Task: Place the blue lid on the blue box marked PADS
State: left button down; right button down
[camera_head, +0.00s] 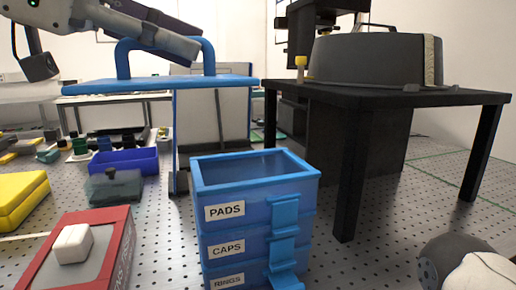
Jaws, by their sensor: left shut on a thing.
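The blue lid (160,86) is a flat blue plate with an arched handle (208,58). My left gripper (188,38) is shut on the lid by its handle. It holds the lid roughly level in the air, up and to the left of the blue box marked PADS (225,211). The box is open at the top and is the top one of a stack, above boxes marked CAPS (227,248) and RINGS (228,280). The lid and the box are apart. My right gripper is not in view.
A black table (390,97) with a large grey instrument (370,58) stands behind right of the stack. A red-framed tray (100,240) with a white block (72,244), a yellow case (22,195) and a blue bin (125,163) lie to the left. The space above the PADS box looks clear.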

pick_arm(q)
jog(key=w+d+f, duration=0.1)
jog(key=w+d, duration=0.1)
jog(key=w+d+f, duration=0.2)
jog(key=shift+d+f, duration=0.2)
jog(key=shift+d, duration=0.2)
jog(key=w+d+f, duration=0.2)
jog(key=d+f, duration=0.1)
jog(key=f, duration=0.5)
jog(key=shift+w+d+f+b, duration=0.2)
jog(key=shift+w+d+b, duration=0.2)
jog(key=c, duration=1.7)
grip_release()
jog(key=shift+f, duration=0.2)
jog(key=shift+o, duration=0.2)
